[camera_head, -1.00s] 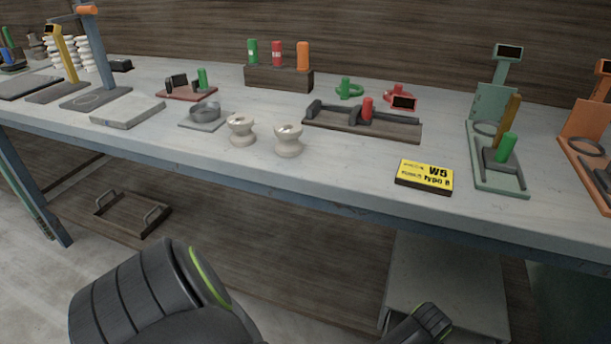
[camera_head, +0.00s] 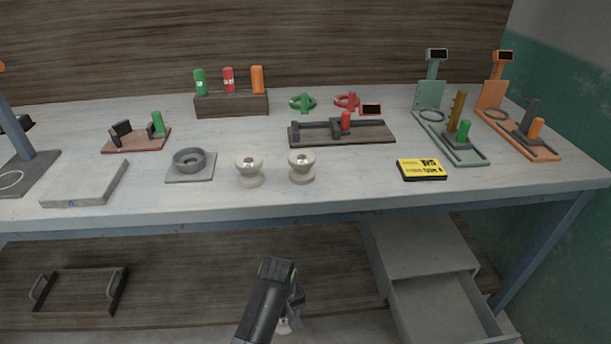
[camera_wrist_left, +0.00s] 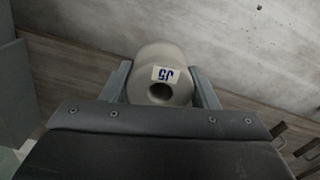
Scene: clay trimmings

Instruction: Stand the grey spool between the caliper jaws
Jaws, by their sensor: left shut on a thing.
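My left gripper (camera_head: 291,308) is low in front of the bench in the head view. It is shut on a pale grey spool (camera_wrist_left: 165,73), which the left wrist view shows between the fingers with a central hole and a small label with blue writing. In the head view the held spool (camera_head: 285,325) is mostly hidden by my arm. The caliper (camera_head: 375,134) lies on the bench, a dark flat bar with upright jaws, a red handle and a red-framed display. Nothing shows standing between its jaws. My right gripper is not in view.
Two cream spools (camera_head: 249,171) (camera_head: 301,167) stand near the front edge. A grey dish (camera_head: 188,161), a stone slab (camera_head: 85,183) and a yellow label block (camera_head: 421,169) are nearby. Green and orange gauges (camera_head: 432,95) (camera_head: 497,95) stand right. An open drawer (camera_head: 440,305) is below.

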